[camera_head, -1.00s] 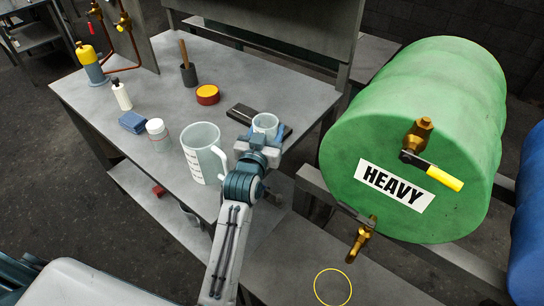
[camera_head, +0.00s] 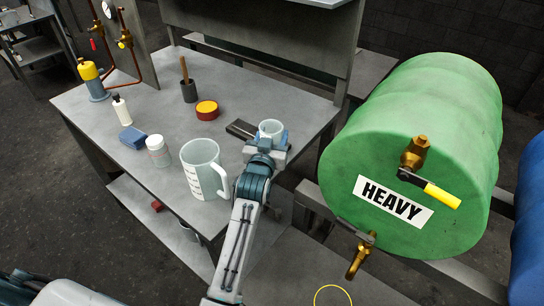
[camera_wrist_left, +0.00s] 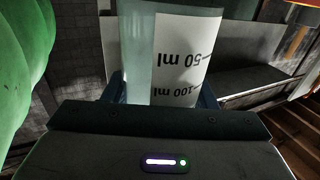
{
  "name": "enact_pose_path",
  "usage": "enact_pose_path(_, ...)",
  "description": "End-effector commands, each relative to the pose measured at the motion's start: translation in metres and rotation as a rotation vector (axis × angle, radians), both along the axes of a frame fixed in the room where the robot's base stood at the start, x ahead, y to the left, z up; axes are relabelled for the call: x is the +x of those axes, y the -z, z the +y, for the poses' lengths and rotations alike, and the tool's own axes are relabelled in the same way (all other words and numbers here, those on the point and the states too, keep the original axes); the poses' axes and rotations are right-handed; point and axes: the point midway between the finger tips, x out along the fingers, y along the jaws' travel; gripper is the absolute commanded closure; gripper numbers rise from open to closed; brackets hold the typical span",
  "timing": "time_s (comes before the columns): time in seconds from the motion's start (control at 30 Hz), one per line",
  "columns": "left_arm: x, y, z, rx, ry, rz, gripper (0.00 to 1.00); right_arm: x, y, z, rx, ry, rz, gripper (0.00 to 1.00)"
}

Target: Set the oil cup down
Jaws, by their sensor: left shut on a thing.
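The oil cup (camera_head: 271,128) is a small translucent cup near the right end of the grey workbench (camera_head: 110,98). My left gripper (camera_head: 267,147) is shut on it. In the left wrist view the cup (camera_wrist_left: 140,50) stands between the fingers, with a white label reading 50 ml and 100 ml upside down. The gripper body hides the cup's lower part in the head view, so I cannot tell whether it touches the bench. My right gripper is not in view.
A larger measuring jug (camera_head: 202,168) stands left of my gripper. A dark flat object (camera_head: 240,129) lies beside the cup. The green HEAVY drum (camera_head: 420,130) is close on the right.

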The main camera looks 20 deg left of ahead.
Motion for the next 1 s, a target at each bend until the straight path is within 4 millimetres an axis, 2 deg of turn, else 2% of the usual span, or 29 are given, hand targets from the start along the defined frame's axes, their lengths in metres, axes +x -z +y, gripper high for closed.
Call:
enact_pose_path(0.4, 0.0, 0.053, 0.0, 0.001, 0.001, 0.0, 0.71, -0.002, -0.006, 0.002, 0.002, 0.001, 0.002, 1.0)
enact_pose_path(0.87, 0.0, 0.063, 0.0, -0.001, 0.001, -0.002, 0.71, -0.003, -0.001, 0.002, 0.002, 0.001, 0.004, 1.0)
enact_pose_path(0.9, 0.0, 0.061, 0.0, -0.001, 0.001, -0.002, 0.41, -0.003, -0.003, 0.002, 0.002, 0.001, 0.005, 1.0)
enact_pose_path(0.97, 0.0, 0.061, 0.0, -0.001, 0.001, -0.002, 0.29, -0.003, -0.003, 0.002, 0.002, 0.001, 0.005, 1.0)
enact_pose_path(1.0, 0.0, 0.061, 0.0, -0.001, 0.001, -0.002, 0.27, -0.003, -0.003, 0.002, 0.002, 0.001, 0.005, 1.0)
